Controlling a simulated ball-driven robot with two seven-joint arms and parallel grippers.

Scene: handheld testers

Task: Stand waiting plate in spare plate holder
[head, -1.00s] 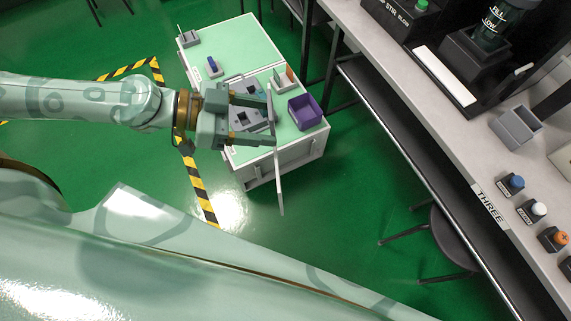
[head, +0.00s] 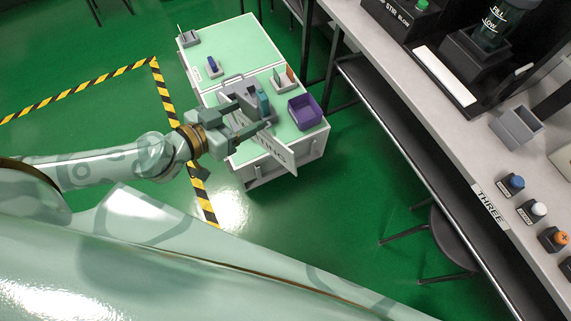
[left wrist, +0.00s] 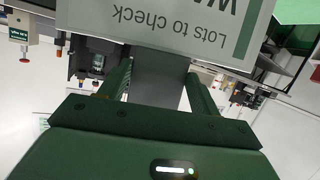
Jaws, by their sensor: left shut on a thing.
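My left gripper (head: 245,122) is shut on the waiting plate (head: 279,150), a thin white plate with lettering. The plate is tilted and held above the near end of the green-topped cart. A small grey holder (head: 282,83) with an orange-brown piece stands on the cart near the purple bin. Another grey holder (head: 190,40) with a thin upright piece stands at the far left corner. I cannot tell which is the spare one. My right gripper is not in view.
The cart top (head: 244,50) has clear green areas. It carries a purple bin (head: 304,112), a small grey stand with a blue part (head: 213,68), and a grey tray partly behind my gripper. A long grey bench (head: 440,130) stands at right, with a stool under it.

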